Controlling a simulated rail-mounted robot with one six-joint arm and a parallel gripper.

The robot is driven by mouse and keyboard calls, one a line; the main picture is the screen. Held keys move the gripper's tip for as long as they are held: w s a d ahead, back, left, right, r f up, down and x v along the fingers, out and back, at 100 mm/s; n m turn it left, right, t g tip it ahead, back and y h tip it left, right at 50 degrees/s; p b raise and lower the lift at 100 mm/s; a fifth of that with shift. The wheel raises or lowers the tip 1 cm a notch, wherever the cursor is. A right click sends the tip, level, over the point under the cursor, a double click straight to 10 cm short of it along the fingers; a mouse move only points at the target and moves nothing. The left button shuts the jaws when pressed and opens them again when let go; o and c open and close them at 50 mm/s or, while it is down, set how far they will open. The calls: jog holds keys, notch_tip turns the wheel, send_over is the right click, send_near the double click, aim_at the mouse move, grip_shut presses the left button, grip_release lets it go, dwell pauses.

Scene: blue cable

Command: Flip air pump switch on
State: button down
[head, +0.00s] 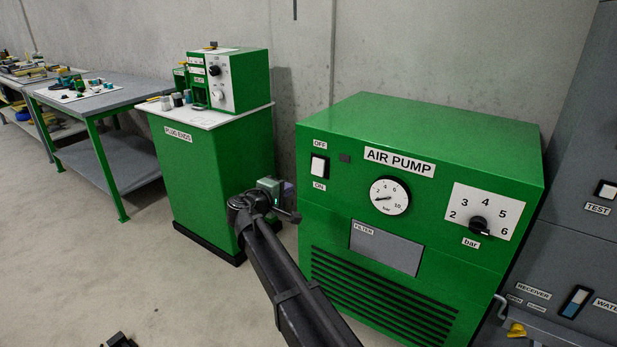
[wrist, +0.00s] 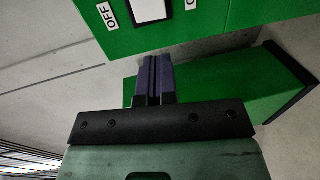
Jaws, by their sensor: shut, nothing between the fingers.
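The air pump (head: 430,130) is a green box at the right of the head view. Its white rocker switch (head: 319,166) sits at the upper left of the front, with an OFF label above and an ON label below. In the wrist view the switch (wrist: 146,10) shows at the top edge, partly cut off, beside the OFF label. My gripper (head: 287,190) is left of and a little below the switch in the head view, apart from it. In the wrist view its purple fingers (wrist: 154,78) are together and empty, pointing toward the switch.
The pump front also has a gauge (head: 390,195), a pressure knob (head: 479,226) and a filter panel (head: 386,247). A green PLUG ENDS cabinet (head: 215,165) stands behind my gripper. A grey cabinet (head: 575,245) is at the right.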

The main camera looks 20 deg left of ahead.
aim_at(316, 173)
jog(key=b+x, duration=0.2)
jog(key=x, duration=1.2)
